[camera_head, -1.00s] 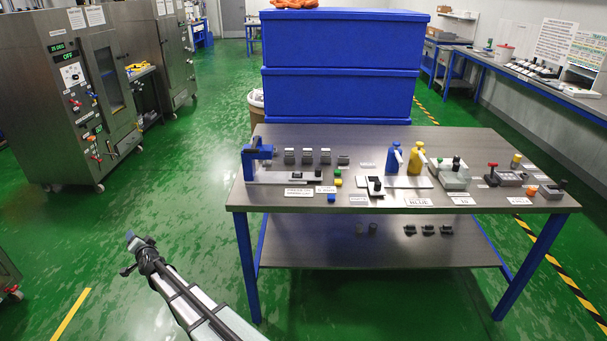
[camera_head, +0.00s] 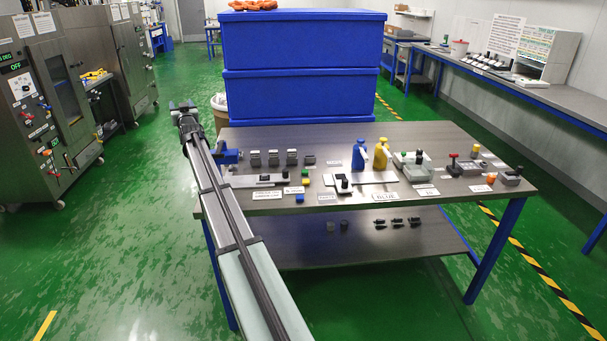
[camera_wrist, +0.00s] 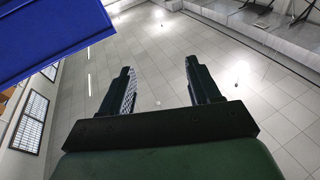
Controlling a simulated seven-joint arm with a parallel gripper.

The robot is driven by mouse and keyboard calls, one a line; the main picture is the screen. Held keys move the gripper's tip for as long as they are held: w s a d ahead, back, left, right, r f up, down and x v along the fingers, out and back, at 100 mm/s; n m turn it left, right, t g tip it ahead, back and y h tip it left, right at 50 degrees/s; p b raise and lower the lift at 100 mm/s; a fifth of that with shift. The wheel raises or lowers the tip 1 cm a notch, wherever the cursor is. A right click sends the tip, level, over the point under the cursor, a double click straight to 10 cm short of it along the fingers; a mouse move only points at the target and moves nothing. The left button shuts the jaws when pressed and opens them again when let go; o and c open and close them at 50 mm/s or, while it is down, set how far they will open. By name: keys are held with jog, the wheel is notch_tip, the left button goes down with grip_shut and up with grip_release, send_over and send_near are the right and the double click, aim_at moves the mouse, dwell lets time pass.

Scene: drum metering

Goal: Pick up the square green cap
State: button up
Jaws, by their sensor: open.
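The square green cap (camera_head: 305,173) is a very small block on the front left part of the steel table. It sits right by a yellow cap (camera_head: 304,182), with a blue cap (camera_head: 300,197) nearer the table's front edge. My gripper (camera_head: 183,105) is up beyond the table's left end, left of and apart from the caps. In the wrist view my gripper (camera_wrist: 160,84) is open, with nothing between its fingers. The green cap is not in the wrist view.
The steel table (camera_head: 262,222) also carries a blue clamp-like device (camera_head: 228,156), a blue bottle (camera_head: 359,154), a yellow bottle (camera_head: 381,154) and several small fixtures and labels. Large stacked blue bins (camera_head: 300,95) stand behind it. Open green floor (camera_head: 110,245) lies to the left.

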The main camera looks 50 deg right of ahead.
jog(key=s+d+r+n+g+h, duration=0.15)
jog(key=s+d+r+g, duration=0.35)
jog(key=d, duration=0.8)
jog(key=s+d+r+m+h, duration=0.1)
jog(key=s+d+r+h, duration=0.15)
jog(key=s+d, duration=0.75)
jog(key=s+d+f+m+g+y, duration=0.2)
jog(key=d+f+m+g, duration=0.25)
jog(key=d, duration=0.45)
jog(key=m+g+y, duration=0.9)
jog(key=m+y, duration=0.1)
jog(key=m, duration=0.9)
send_over(305, 171)
notch_tip(305, 171, down, 17)
jog(key=shift+n, duration=0.3)
notch_tip(305, 171, down, 14)
jog(key=shift+r, duration=0.1)
jog(key=c, duration=1.1)
